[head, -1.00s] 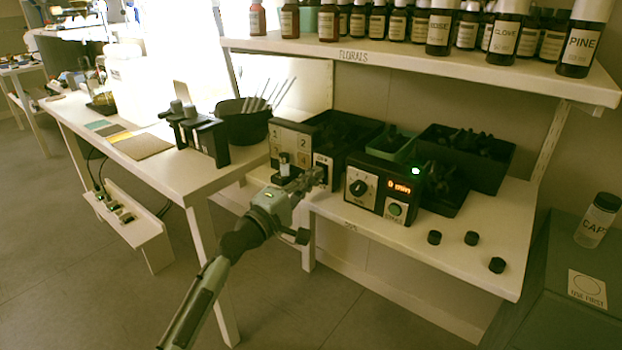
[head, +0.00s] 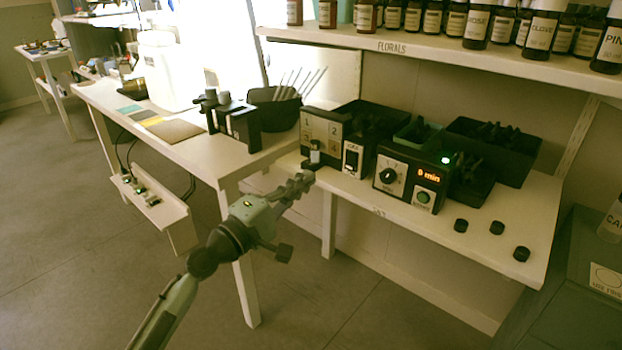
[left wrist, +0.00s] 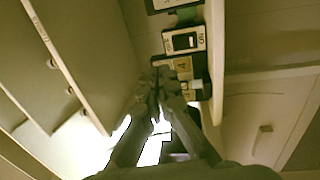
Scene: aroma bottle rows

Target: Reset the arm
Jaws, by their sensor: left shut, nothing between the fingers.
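My left gripper (head: 303,181) is shut and empty in the head view. In the head view the switch box (head: 352,158) stands on the bench, right of the panel numbered 1 to 4 (head: 321,133). My right gripper is not in view.
A timer box (head: 408,182) with a green light and "0 min" display stands on the bench (head: 490,262). Several black caps (head: 497,228) lie to its right. Bottles (head: 478,24) line the shelf above. A side table (head: 190,165) stands left. Open floor (head: 330,310) lies in front.

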